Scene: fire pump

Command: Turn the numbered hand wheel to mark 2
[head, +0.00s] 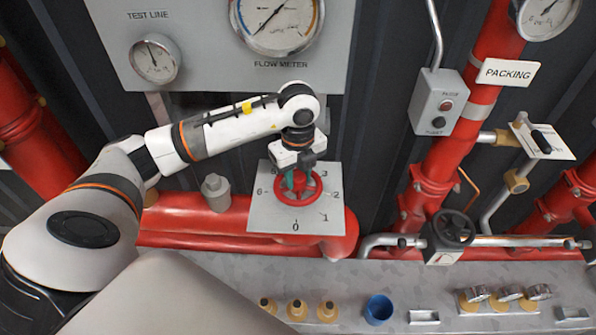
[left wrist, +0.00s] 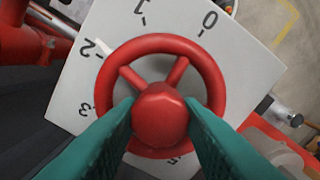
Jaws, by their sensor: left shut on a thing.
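The red hand wheel (head: 295,187) is mounted on a pale square plate (head: 265,220) with numbers around it. The 0 is at the bottom, with 1, 2 and 3 going up the right side. My left gripper (head: 298,176) reaches the wheel from above and hides part of it. In the left wrist view, the teal fingers of my left gripper (left wrist: 158,108) are shut on the raised red hub of the hand wheel (left wrist: 158,47), one on each side. The 2 is at the left of the wheel there. My right gripper is out of view.
Gauges (head: 277,25) hang on the panel above. A grey switch box (head: 437,101) and a dark valve wheel (head: 453,229) are to the right. Red pipes run behind the plate. A grey ledge below holds a blue cup (head: 379,309) and several brass fittings.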

